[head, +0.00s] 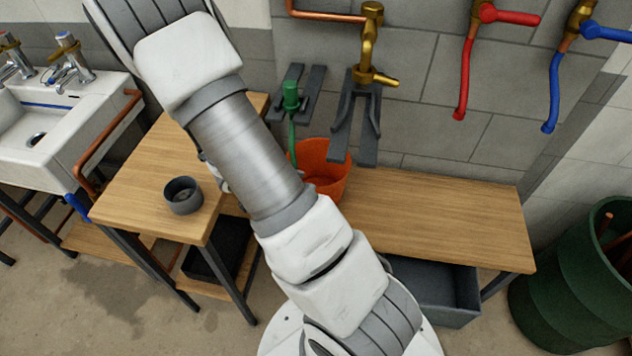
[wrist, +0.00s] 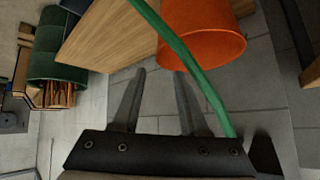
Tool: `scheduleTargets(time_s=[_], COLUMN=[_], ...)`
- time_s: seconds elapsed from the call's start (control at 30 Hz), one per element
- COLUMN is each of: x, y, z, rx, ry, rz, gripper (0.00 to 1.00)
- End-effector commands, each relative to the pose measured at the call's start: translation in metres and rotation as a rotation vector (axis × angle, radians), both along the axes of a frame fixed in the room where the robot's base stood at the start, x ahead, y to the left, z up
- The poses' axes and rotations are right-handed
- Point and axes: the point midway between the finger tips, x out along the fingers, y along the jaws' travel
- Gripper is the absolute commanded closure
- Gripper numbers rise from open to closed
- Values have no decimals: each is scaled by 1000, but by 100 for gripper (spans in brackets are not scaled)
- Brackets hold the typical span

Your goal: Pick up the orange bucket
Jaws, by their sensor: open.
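The orange bucket (head: 326,158) stands on the wooden bench against the wall, under the brass tap. My arm hides part of its left and front side in the head view. In the wrist view, the bucket (wrist: 207,38) is at the top, right of centre. My gripper (wrist: 160,72) is open and empty. Its two grey fingers point toward the bench and bucket, with the bucket beyond and right of their tips.
A green hose (wrist: 190,60) crosses in front of the bucket; it also hangs beside it (head: 292,135). A dark cup (head: 183,195) sits on the left table. The bench (head: 450,215) is clear right of the bucket. A green barrel (head: 575,275) stands right.

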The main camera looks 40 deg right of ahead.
Motion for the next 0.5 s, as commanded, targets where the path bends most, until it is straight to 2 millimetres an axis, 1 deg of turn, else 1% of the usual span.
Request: scheduleTargets(time_s=[0.03,0.3,0.5], x=[-1,2,4], y=[-5,-46,-73], z=[-8,-50,-76], rx=[-4,-3,0], ry=[4,3,1], rz=[-5,-6,-5], gripper=[56,56,56])
